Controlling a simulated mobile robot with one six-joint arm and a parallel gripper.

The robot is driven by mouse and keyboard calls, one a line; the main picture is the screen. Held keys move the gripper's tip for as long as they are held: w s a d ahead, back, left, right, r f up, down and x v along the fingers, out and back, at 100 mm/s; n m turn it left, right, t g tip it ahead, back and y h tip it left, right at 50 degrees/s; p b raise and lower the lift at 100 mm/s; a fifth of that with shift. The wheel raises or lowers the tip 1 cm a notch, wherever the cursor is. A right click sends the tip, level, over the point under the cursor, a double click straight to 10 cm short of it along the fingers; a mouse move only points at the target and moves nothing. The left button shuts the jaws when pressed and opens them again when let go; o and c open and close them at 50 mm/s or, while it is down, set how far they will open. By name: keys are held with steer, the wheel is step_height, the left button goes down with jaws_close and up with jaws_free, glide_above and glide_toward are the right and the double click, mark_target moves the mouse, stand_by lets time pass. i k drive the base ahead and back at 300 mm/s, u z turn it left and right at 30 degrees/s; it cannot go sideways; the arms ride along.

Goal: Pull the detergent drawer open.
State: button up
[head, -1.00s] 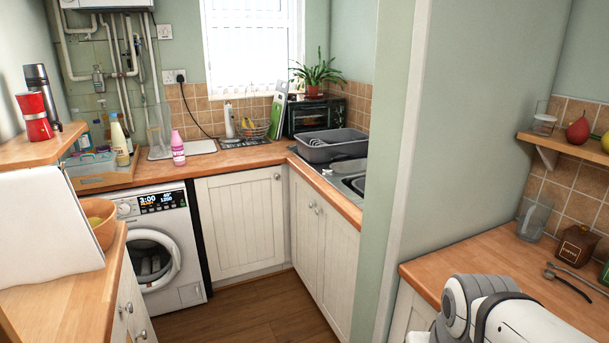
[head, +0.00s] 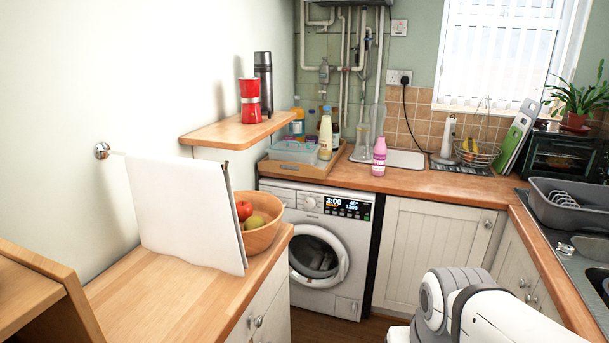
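The white washing machine (head: 322,245) stands under the wooden worktop at the back, left of a cream cupboard. Its detergent drawer (head: 279,194) is at the upper left of its front panel and looks flush with it. The drawer is small in the picture, and the fruit bowl covers some of the machine just below it. The round door (head: 318,254) looks closed, and the display is lit. White and grey links of my arm show at the lower right, but my gripper is outside the picture.
A cream cupboard (head: 433,250) and sink counter (head: 570,270) bound the right. A strip of floor shows between.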

mark_target(288, 196)
steer(key=u, duration=0.25)
steer(key=i, duration=0.45)
steer(key=z, duration=0.65)
steer(key=i, duration=1.95)
steer(key=u, duration=1.15)
